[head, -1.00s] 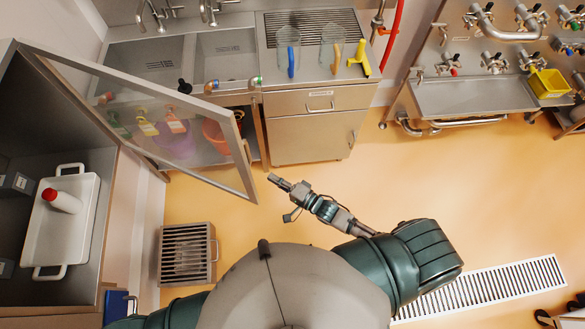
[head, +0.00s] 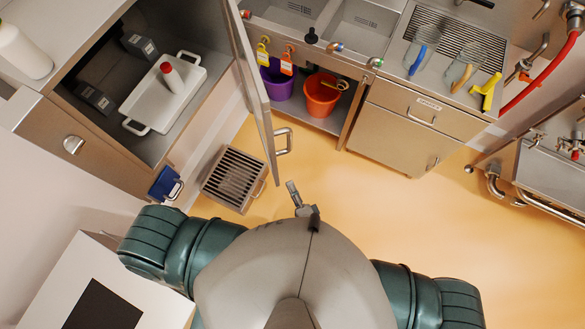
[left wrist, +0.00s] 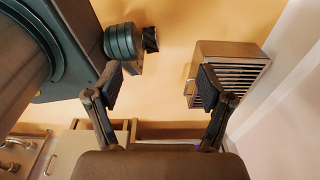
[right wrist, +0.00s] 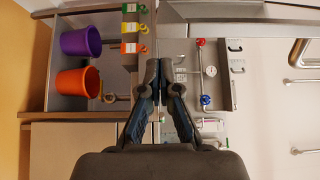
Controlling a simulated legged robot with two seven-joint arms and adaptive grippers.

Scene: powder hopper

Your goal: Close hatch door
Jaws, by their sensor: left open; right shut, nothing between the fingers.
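The hatch door (head: 258,95) is a framed panel seen almost edge-on in the head view. It stands open, swung out from the steel cabinet (head: 60,140) at the left. Its bar handle (head: 284,141) sits on its right face, near the free end. My right gripper (head: 291,186) is just below the door's lower end in the head view, apart from the handle. It is shut and empty, also in the right wrist view (right wrist: 166,68). My left gripper (left wrist: 157,88) is open and empty in the left wrist view, over the floor; the head view does not show it.
Inside the cabinet is a white tray (head: 140,112) with a red-capped bottle (head: 171,77). A grated steel box (head: 234,178) stands on the floor below. The sink counter (head: 395,75) with purple and orange buckets (head: 322,94) lies right of the door. Orange floor is clear at right.

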